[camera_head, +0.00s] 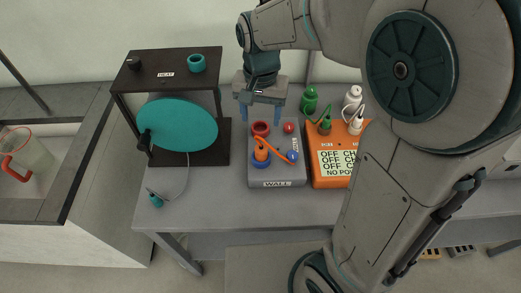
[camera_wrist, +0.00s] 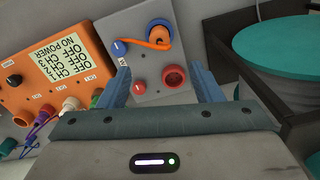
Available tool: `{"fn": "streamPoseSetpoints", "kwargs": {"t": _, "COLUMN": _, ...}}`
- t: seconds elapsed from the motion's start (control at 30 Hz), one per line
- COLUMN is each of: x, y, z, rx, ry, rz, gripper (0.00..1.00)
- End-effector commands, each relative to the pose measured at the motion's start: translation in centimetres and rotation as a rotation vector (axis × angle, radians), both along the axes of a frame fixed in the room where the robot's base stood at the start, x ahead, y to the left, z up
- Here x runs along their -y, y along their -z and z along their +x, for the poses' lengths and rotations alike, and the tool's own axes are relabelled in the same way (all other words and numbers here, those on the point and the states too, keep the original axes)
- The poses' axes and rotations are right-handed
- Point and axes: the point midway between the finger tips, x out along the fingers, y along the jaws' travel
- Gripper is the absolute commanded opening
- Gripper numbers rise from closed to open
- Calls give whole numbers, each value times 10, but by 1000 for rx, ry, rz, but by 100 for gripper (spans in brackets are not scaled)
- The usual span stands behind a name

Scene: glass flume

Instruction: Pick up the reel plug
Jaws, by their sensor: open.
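My gripper (camera_head: 261,112) is open and empty above the back edge of a grey box labelled WALL (camera_head: 285,172). In the wrist view its blue fingers (camera_wrist: 162,88) stand apart, with the grey box (camera_wrist: 148,85) beyond them. An orange plug (camera_head: 261,150) stands in the box's blue socket, with an orange cord at it; the cord also shows in the wrist view (camera_wrist: 158,43). A teal plug (camera_head: 156,201) lies on the table at the end of a thin cord below a large teal disc (camera_head: 178,125). No label shows which one is the reel plug.
A red socket (camera_head: 261,128) is on the grey box. An orange box (camera_head: 328,178) with several plugs stands right beside it. A dark stand (camera_head: 215,150) with a HEAT label rises to the left.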

Motion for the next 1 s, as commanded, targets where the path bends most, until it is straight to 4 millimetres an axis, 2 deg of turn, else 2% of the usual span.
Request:
{"fn": "streamPoseSetpoints", "kwargs": {"t": 0.33, "x": -1, "y": 65, "z": -1, "rx": -6, "ry": -2, "rz": -3, "gripper": 59}}
{"fn": "streamPoseSetpoints", "kwargs": {"t": 0.67, "x": 0, "y": 90, "z": 0, "rx": -4, "ry": -2, "rz": -3, "gripper": 59}}
{"fn": "streamPoseSetpoints", "kwargs": {"t": 0.9, "x": 1, "y": 123, "z": 1, "rx": -5, "ry": -2, "rz": -3, "gripper": 59}}
{"fn": "streamPoseSetpoints", "kwargs": {"t": 1.0, "x": 2, "y": 130, "z": 1, "rx": -2, "ry": -3, "rz": -1, "gripper": 59}}
